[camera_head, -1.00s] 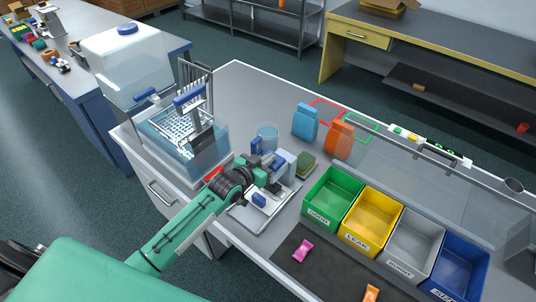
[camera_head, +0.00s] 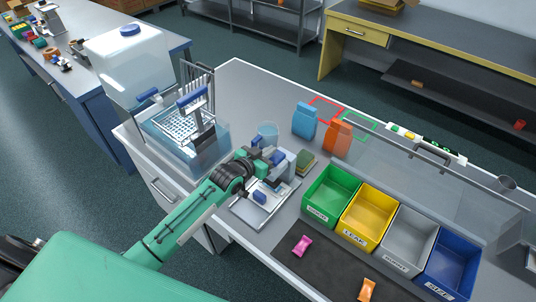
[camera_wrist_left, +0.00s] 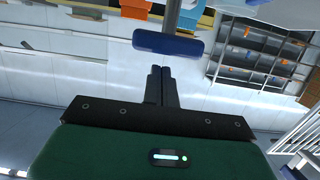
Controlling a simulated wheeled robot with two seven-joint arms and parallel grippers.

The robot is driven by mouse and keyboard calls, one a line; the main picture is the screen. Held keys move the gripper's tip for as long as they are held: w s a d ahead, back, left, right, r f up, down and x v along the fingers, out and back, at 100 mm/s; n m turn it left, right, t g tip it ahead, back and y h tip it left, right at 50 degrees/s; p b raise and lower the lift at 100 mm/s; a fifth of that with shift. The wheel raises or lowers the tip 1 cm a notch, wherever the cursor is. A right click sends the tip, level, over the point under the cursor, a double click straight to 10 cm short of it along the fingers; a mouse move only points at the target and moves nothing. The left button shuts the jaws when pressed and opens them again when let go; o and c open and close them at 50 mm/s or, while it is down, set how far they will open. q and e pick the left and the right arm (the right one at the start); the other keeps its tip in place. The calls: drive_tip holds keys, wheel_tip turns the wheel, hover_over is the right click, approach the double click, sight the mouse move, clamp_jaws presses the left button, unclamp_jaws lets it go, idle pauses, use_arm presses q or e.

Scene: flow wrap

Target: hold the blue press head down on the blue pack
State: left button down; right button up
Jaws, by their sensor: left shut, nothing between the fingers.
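My left gripper (camera_head: 262,152) is shut and empty, above the small press on the bench. In the left wrist view its closed fingertips (camera_wrist_left: 161,72) point at a blue bar on a grey post, which looks like the blue press head (camera_wrist_left: 168,44); a small gap seems to show between them. In the head view the blue press head (camera_head: 277,157) is partly covered by the gripper. A small blue block, probably the blue pack (camera_head: 260,197), lies on the pale press plate (camera_head: 246,217). I cannot tell whether the head touches it. My right gripper is not in view.
A water tank (camera_head: 168,148) with a blue-handled rack stands left of the press. Green (camera_head: 318,214), yellow, grey and blue bins stand right. Pink (camera_head: 303,245) and orange packs lie on a dark mat.

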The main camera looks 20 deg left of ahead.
use_arm(q)
drive_tip(key=b+v, duration=0.4)
drive_tip(key=v, duration=0.6)
drive_tip(key=shift+r, duration=0.3)
